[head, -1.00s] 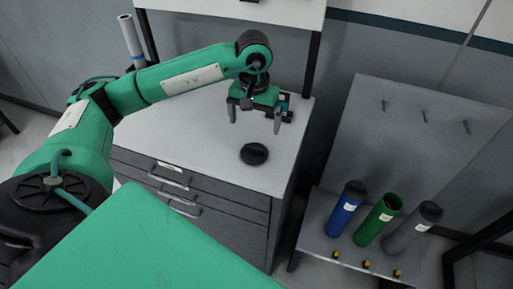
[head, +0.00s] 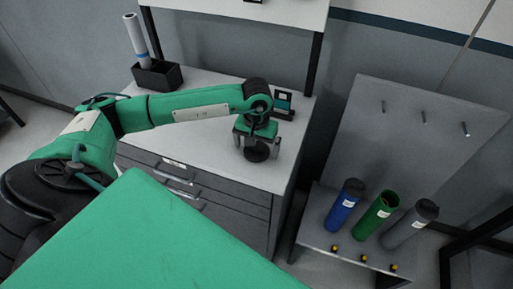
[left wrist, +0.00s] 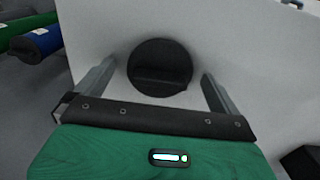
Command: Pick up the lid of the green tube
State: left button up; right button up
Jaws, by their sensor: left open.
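The black round lid (head: 256,152) lies on the white top of the drawer cabinet. It also shows in the left wrist view (left wrist: 160,68), with a raised bar across it. My left gripper (head: 257,149) is directly above the lid, open, with one finger on each side of it. In the left wrist view the lid lies between and just beyond the fingertips (left wrist: 157,74), apart from both. The green tube (head: 376,216) stands uncapped on the low shelf at the right, between the blue and grey tubes. My right gripper is not in view.
The capped blue tube (head: 345,205) and capped grey tube (head: 410,224) flank the green one. A small dark device (head: 283,105) stands behind the gripper. A black box (head: 157,75) with a white roll (head: 136,40) is at the cabinet's back left. The cabinet top (head: 205,140) around the lid is clear.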

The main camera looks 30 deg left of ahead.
pick_arm(q)
jog(key=c, duration=1.1)
jog(key=shift+c, duration=0.2)
